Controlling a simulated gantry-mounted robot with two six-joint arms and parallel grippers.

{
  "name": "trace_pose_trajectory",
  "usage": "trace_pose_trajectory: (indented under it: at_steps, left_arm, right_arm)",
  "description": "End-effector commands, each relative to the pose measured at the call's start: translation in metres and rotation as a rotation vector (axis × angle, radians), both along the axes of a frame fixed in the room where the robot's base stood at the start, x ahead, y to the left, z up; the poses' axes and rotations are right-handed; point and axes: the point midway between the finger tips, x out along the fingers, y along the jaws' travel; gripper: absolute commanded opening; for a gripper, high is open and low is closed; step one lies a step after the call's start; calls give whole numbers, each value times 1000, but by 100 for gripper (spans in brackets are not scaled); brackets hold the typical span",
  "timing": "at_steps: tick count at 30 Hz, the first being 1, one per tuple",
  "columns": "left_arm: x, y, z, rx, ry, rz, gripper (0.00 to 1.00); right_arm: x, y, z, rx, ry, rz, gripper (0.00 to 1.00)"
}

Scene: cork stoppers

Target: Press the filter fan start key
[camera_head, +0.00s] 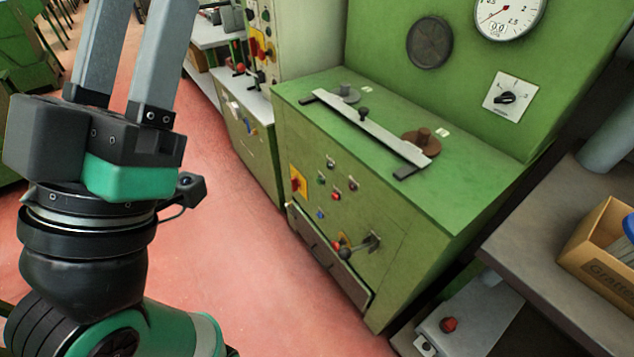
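A green machine cabinet (380,235) stands in the middle. Its front panel carries several small push buttons: a green button (321,181), a red button (336,196) and a blue button (320,214). Their labels are too small to read, so I cannot tell which is the filter fan start key. My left gripper (136,60) is large at the left, well apart from the panel. Its two grey fingers point up with a gap between them, nothing seen in it; their tips are cut off by the top edge. My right gripper is not in view.
Below the buttons, a red-knobbed lever (345,252) sticks out of the front. A yellow-plated red switch (298,182) is at the left. A grey bar (372,128) lies on top. A shelf with a cardboard box (600,245) is at right. Red floor (235,260) lies open before the machine.

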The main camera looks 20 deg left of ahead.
Motion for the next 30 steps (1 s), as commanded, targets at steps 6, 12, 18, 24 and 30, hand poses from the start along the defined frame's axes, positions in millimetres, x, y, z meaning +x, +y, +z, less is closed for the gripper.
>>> trace_pose_trajectory:
  at_steps: [6,12,18,24,30]
  left_arm:
    - [0,0,-1,0,0,0,14]
    - [0,0,-1,0,0,0,0]
    - [0,0,-1,0,0,0,0]
    - [0,0,-1,0,0,0,0]
    - [0,0,-1,0,0,0,0]
  right_arm:
    - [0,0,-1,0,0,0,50]
    - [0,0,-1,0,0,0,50]
    - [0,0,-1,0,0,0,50]
    - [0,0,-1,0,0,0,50]
    - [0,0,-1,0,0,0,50]
